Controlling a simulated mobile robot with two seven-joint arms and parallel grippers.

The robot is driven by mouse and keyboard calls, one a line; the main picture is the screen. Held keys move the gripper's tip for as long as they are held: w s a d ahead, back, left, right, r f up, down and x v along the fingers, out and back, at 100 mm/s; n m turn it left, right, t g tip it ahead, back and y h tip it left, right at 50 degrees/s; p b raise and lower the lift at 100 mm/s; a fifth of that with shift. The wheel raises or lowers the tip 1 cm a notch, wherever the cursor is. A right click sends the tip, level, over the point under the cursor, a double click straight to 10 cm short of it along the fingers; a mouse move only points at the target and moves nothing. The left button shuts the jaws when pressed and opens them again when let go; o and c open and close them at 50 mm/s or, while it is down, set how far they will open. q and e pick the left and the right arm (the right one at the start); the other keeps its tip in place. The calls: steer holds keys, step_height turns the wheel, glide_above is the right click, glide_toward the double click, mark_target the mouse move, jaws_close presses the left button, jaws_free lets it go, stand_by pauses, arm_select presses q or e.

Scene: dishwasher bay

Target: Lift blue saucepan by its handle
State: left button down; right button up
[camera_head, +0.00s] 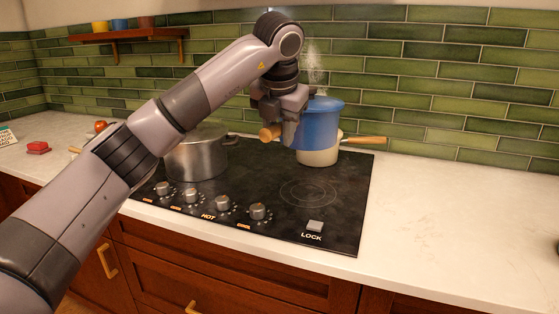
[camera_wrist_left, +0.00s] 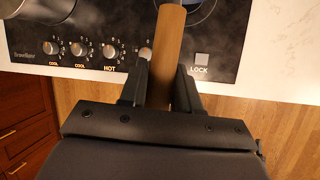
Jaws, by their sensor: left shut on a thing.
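The blue saucepan (camera_head: 318,127) is at the back right of the black cooktop, with its wooden handle (camera_head: 267,134) pointing left toward the front. My left gripper (camera_head: 289,128) is shut on this handle, whose end sticks out past the fingers. In the left wrist view the handle (camera_wrist_left: 171,35) runs between the two fingers (camera_wrist_left: 163,88). The saucepan looks upright, and its lower part overlaps a cream pan (camera_head: 318,157). I cannot tell whether the two touch. My right gripper is not in view.
The cream pan has a wooden handle (camera_head: 367,141) pointing right. A steel pot (camera_head: 197,158) stands on the left of the cooktop (camera_head: 262,184), partly behind my left arm. A green tiled wall (camera_head: 440,80) is close behind. The counter (camera_head: 450,210) at right is clear.

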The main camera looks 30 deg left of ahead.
arm_select(q)
step_height(320, 180, up, 5)
steer(key=shift+f, duration=0.2)
steer(key=shift+r+p, duration=1.6)
steer(key=shift+p, duration=0.3)
steer(key=shift+d+f, duration=0.1)
